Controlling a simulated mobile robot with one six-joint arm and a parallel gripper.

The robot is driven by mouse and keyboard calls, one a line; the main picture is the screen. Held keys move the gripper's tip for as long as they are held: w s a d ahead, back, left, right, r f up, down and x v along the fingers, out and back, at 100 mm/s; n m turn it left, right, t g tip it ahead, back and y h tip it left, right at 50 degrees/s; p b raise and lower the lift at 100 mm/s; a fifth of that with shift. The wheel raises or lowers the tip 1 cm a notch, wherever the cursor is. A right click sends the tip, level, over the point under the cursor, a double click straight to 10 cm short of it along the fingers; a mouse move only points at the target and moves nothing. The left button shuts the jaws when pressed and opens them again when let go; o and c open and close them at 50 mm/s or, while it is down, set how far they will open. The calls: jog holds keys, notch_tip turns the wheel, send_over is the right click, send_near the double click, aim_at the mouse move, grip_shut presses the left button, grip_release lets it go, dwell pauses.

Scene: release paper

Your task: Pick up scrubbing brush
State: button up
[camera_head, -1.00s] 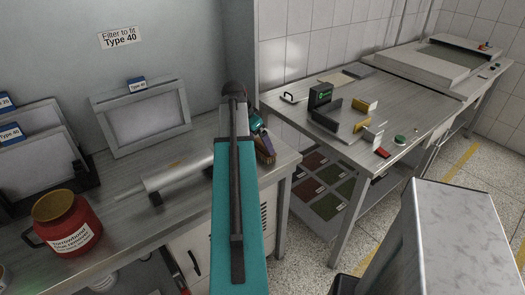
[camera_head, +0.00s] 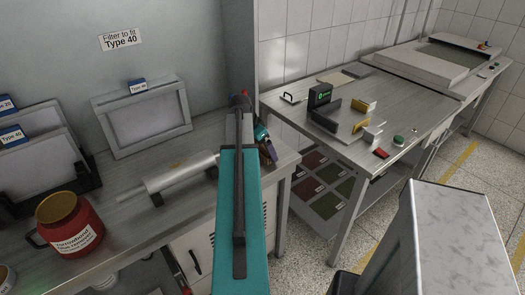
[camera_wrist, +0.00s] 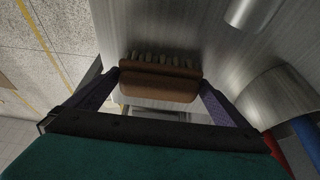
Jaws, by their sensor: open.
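The scrubbing brush (camera_wrist: 160,84) has a brown wooden body and a row of pale bristles. In the wrist view it lies on the metal bench top, between the two purple fingers of my gripper (camera_wrist: 157,80). The fingers are open, one at each end of the brush. The left fingertip looks very close to the brush; I cannot tell whether either finger touches it. In the head view my gripper (camera_head: 266,146) is at the right end of the bench, partly behind my teal arm. The brush is hidden there by the gripper and arm.
A grey cylinder on a stand (camera_head: 180,174) lies on the bench left of my arm. A red jug (camera_head: 70,228) and a framed filter (camera_head: 143,118) stand further left. A second table (camera_head: 345,135) holding small parts is to the right, across a gap.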

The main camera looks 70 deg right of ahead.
dwell(0.5)
jog(key=c, duration=0.8)
jog(key=shift+r, duration=0.2)
jog(key=shift+r+b, duration=0.6)
jog(key=shift+r, duration=0.8)
jog(key=shift+s+a+r, duration=0.1)
jog(key=shift+a, duration=0.15)
jog(key=s+a+b, duration=0.1)
jog(key=a, duration=0.3)
jog(key=s+a, duration=0.1)
jog(key=a, duration=0.3)
jog(key=s+a+r+b, duration=0.1)
jog(key=a, duration=0.3)
jog(key=shift+s+a+b, duration=0.15)
jog(key=shift+a+b, duration=0.15)
jog(key=shift+b, duration=0.8)
jog(key=shift+a+b, duration=0.15)
jog(key=shift+b, duration=0.3)
